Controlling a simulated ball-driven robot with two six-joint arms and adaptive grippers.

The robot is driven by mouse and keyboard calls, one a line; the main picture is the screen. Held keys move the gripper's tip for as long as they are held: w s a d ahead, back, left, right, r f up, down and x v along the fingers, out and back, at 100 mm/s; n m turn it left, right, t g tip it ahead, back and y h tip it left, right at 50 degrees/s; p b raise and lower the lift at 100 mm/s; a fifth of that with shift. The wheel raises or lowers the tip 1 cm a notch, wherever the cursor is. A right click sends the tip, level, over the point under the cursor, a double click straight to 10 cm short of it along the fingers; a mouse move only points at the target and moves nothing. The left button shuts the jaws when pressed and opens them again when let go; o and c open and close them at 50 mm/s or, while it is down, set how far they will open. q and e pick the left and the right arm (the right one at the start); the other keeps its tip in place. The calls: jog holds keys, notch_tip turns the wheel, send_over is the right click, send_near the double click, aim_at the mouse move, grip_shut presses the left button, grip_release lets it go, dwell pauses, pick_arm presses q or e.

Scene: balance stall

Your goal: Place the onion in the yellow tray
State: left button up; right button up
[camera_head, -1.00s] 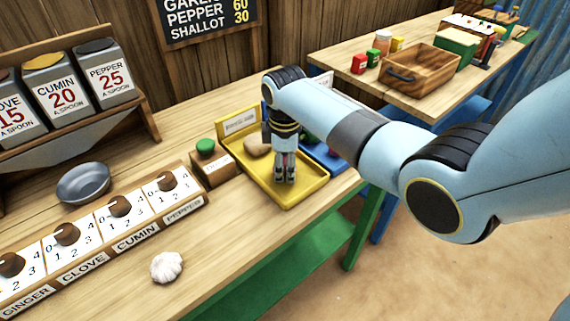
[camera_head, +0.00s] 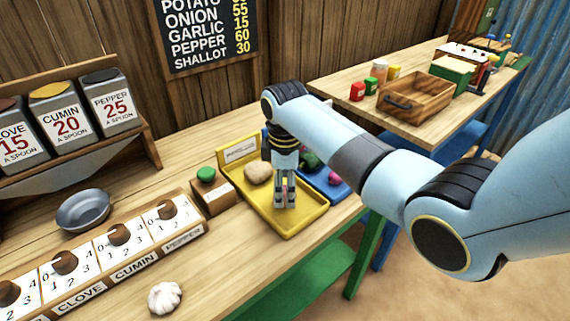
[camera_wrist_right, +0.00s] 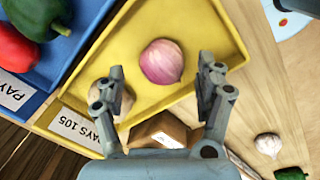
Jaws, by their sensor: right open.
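The purple-pink onion (camera_wrist_right: 162,61) lies in the yellow tray (camera_wrist_right: 215,25) in the right wrist view. My right gripper (camera_wrist_right: 158,80) is open above the tray, its two fingers apart, with the onion lying between and just beyond the fingertips, not gripped. In the head view my right gripper (camera_head: 287,200) points down over the yellow tray (camera_head: 285,227); the onion cannot be made out there. A tan potato (camera_head: 258,173) sits in the same tray to the left, partly hidden by a finger in the wrist view. My left gripper is not in view.
A blue tray (camera_head: 341,190) with vegetables adjoins the yellow tray. A box with a green button (camera_head: 206,174) stands left of it. A garlic bulb (camera_head: 165,298) lies at the front. A grey bowl (camera_head: 83,209) stands behind the spice dial panel (camera_head: 125,233).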

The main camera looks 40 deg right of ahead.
aim_at(285, 192)
notch_tip(285, 192, up, 9)
jog(key=shift+s+a+f, duration=0.15)
jog(key=shift+s, duration=0.15)
jog(key=shift+s+f, duration=0.1)
jog(key=s+a+r+m+t, duration=0.15)
jog(key=s+m, duration=0.35)
jog(key=s, duration=0.8)
jog(key=s+a+r+m+t, duration=0.15)
jog(key=s+m, duration=0.35)
jog(key=s, duration=0.7)
notch_tip(285, 192, down, 35)
jog(key=s+d+g+b, duration=0.1)
jog(key=s+d+b, duration=0.15)
jog(key=b, duration=0.65)
jog(key=s+f+g+b, duration=0.1)
jog(key=s+f+b, duration=0.2)
jog(key=s+f, duration=0.6)
jog(key=s+d+f+b, duration=0.1)
jog(key=s+f+b, duration=0.3)
jog(key=s+f, duration=0.5)
notch_tip(285, 192, down, 6)
jog(key=shift+r+g, duration=0.15)
jog(key=shift+g, duration=0.25)
